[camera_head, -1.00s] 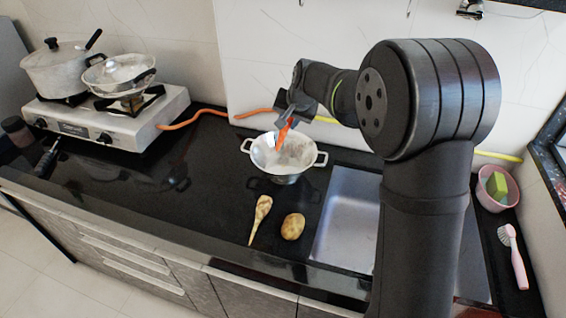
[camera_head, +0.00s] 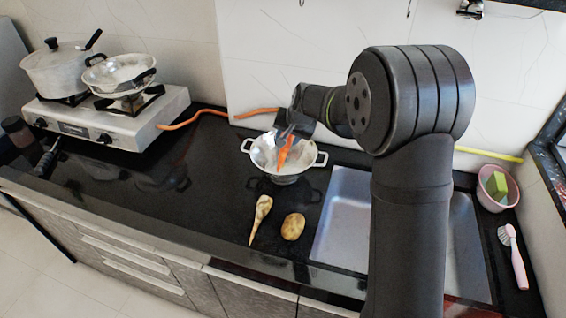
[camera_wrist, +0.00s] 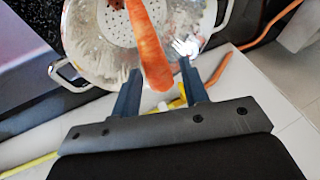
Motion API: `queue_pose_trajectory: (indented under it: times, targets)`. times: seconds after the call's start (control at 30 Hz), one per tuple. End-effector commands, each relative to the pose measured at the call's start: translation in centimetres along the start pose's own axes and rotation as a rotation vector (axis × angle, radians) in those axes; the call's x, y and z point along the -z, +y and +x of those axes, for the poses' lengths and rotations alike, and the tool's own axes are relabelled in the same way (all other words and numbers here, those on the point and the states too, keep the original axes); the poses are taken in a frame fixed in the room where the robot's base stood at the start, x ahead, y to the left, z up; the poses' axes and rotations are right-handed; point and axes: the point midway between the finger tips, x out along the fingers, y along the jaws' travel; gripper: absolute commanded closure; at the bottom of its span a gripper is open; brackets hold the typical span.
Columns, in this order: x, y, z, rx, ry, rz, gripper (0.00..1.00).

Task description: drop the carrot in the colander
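The orange carrot (camera_head: 285,152) points steeply down into the mouth of the white two-handled colander (camera_head: 257,163). My gripper (camera_head: 290,135) is above the colander, at the carrot's upper end. In the wrist view the carrot (camera_wrist: 150,50) has its near end between the two fingers (camera_wrist: 160,80). It lies close to the left finger, with a narrow gap seen toward the right one. I cannot tell whether the fingers grip it. The perforated floor of the colander (camera_wrist: 90,25) shows behind the carrot. Whether the carrot's lower tip touches the colander is unclear.
A parsnip-like root (camera_head: 261,217) and a potato (camera_head: 293,226) lie on the dark counter in front of the colander. The sink (camera_head: 340,215) is to the right. A stove (camera_head: 130,120) with pots is at left. A pink bowl (camera_head: 487,200) and brush (camera_head: 517,262) are far right.

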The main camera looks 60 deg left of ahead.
Motion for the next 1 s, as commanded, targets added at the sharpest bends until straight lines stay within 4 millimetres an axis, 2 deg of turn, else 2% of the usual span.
queue_pose_trajectory:
  times: [0.33, 0.47, 0.67, 1.0]
  targets:
    - [0.0, 0.0, -0.1, 0.000, 0.000, 0.000, 0.47]
    - [0.0, 0.0, -0.8, 0.000, 0.001, 0.000, 0.47]
    - [0.1, 0.0, -4.3, 0.001, 0.004, 0.000, 0.47]
    - [0.1, 0.0, -12.0, 0.002, 0.004, 0.001, 0.47]
